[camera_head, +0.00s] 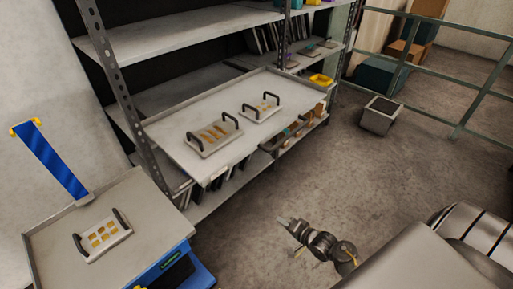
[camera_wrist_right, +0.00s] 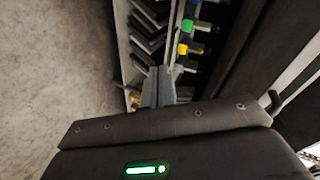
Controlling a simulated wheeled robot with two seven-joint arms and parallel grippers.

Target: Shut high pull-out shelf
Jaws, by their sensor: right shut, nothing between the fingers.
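The high pull-out shelf (camera_head: 175,142) is a pale tray with a raised rim, standing out from the metal rack in the head view. Two foil dies with black handles lie on it: a larger one (camera_head: 214,136) on the left and a smaller one (camera_head: 262,107) on the right. My right gripper (camera_head: 283,220) is shut and empty, over the floor in front of the shelf and apart from it. Its shut fingers (camera_wrist_right: 158,86) also show in the right wrist view, pointing towards rack contents. My left gripper is not in view.
A lift cart (camera_head: 150,225) with a third die (camera_head: 103,237) on its top stands at the left. A grey bin (camera_head: 380,115) stands on the floor at the right, near a railing (camera_head: 470,95). The floor between shelf and bin is clear.

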